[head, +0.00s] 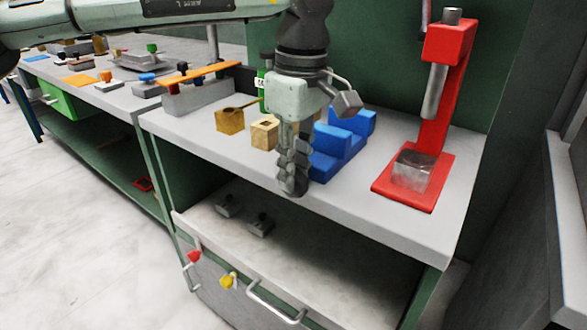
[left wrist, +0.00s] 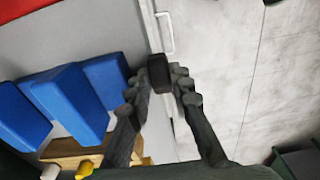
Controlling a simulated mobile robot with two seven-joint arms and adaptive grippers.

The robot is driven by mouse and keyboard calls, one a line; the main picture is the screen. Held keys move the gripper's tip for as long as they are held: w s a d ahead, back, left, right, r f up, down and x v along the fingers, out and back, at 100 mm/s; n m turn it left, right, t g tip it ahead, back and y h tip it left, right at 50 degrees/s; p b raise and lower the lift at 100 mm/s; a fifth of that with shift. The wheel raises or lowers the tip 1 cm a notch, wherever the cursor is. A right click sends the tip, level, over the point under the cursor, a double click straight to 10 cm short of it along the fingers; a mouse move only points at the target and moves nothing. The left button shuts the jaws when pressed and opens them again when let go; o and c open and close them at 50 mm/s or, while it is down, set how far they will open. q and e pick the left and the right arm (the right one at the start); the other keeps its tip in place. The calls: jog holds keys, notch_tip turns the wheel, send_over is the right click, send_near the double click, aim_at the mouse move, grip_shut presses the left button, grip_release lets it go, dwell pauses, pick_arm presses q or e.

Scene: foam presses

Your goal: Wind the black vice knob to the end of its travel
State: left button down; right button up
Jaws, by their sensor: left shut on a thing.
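The black vice knob (left wrist: 159,73) shows in the left wrist view between my fingertips, with a finger on each side of it. My left gripper (left wrist: 163,88) is shut on it. In the head view my left gripper (head: 292,182) points down at the front edge of the grey bench, and its fingers hide the knob. A blue stepped block (head: 330,155), which looks like the vice body, stands just right of the gripper. It also shows at the left of the left wrist view (left wrist: 68,98). How the knob joins it is hidden. My right gripper is not in view.
A red press (head: 437,125) stands to the right on the bench top (head: 395,220). Wooden blocks (head: 230,121) sit left of the gripper. Below are an open shelf (head: 300,255) and a drawer handle (head: 275,302). Open floor (head: 90,230) lies to the left.

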pick_arm(q)
jog(key=y, duration=0.1)
jog(key=t+y+b, duration=0.1)
jog(key=d+t+y+b, duration=0.1)
jog(key=shift+s+f, duration=0.2)
jog(key=shift+s, duration=0.1)
jog(key=shift+s+d+t+y+b, duration=0.1)
jog(key=shift+t+y+b, duration=0.75)
jog(key=shift+y, duration=0.35)
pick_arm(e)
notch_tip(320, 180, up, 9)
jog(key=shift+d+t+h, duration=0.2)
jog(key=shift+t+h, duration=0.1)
pick_arm(q)
jog(key=c, duration=1.6)
grip_release()
jog(key=shift+c, duration=0.2)
jog(key=v, duration=1.2)
jog(key=shift+s, duration=0.1)
